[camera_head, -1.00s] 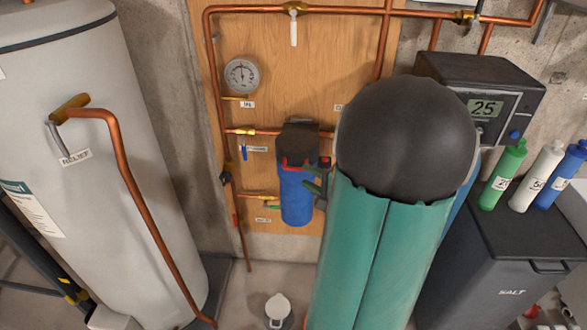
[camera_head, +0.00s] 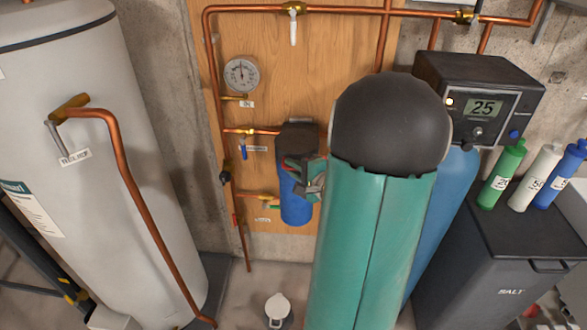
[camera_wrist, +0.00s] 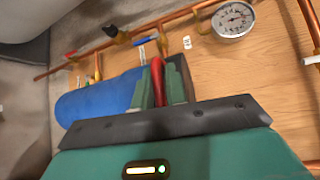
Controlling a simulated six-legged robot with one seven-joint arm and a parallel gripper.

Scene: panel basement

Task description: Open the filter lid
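The water filter (camera_head: 296,207) is a blue upright housing with a dark lid (camera_head: 298,137), mounted on the wood panel. In the wrist view its blue body (camera_wrist: 95,98) lies on its side across the picture. A red handle (camera_wrist: 157,82) stands between the two green fingers of my gripper (camera_wrist: 160,90). The fingers flank it closely on both sides, with no clear gap. In the head view my gripper (camera_head: 308,176) is at the filter's right front, just below the lid, and hides most of the red part. The lid appears closed.
My green arm with its dark rounded joint covers the middle right. Copper pipes (camera_head: 210,60), a gauge (camera_head: 241,75) and a blue-handled valve (camera_head: 244,150) surround the filter. A white tank (camera_head: 90,200) stands left; a dark salt bin (camera_head: 500,270) stands right.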

